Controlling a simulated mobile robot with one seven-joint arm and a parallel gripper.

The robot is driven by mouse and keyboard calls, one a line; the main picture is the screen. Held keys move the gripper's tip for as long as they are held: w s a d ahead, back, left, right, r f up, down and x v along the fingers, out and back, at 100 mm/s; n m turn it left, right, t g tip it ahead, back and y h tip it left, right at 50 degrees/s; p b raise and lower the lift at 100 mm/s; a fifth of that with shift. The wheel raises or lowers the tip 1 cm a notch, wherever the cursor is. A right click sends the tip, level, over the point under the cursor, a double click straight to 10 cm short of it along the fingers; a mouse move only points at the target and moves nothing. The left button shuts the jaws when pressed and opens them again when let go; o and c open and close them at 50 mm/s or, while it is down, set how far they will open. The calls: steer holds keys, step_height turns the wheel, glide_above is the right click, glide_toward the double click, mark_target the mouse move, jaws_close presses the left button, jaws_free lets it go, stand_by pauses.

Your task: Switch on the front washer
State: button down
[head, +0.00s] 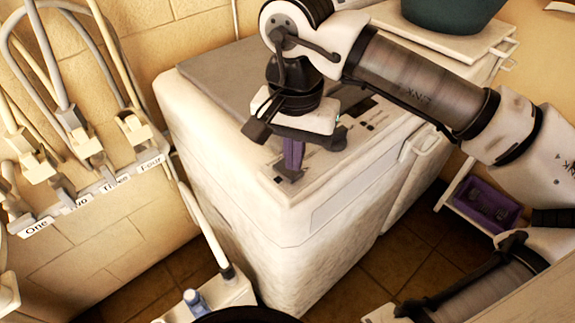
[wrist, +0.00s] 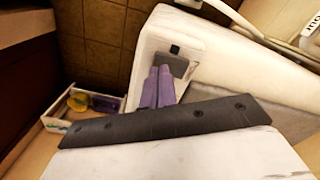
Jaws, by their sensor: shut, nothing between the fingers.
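The front washer (head: 235,170) is a worn white box with a grey lid (head: 215,75). Its control strip (head: 345,158) runs along the top edge, with small dark marks and buttons. My gripper (head: 291,172) points down over the near left end of this strip, its purple fingers together and empty. The fingertips are close to a dark grey patch there; I cannot tell whether they touch it. In the wrist view the closed fingers (wrist: 158,72) lie beside a grey plate (wrist: 180,66) on the white washer corner (wrist: 150,40), with a small black square (wrist: 174,49) just beyond.
A second white machine (head: 440,40) stands behind, with a dark teal basin (head: 450,10) on it. Taps and hoses labelled One to Four (head: 90,190) are on the left wall. A tray with a purple item (head: 485,203) sits at right. Brown floor tiles (head: 375,270) show in front.

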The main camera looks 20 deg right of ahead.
steer(key=shift+f+b, duration=0.7)
steer(key=shift+f, duration=0.05)
steer(key=shift+r, duration=0.2)
steer(key=shift+r+p, duration=2.05)
steer(key=shift+r, duration=1.3)
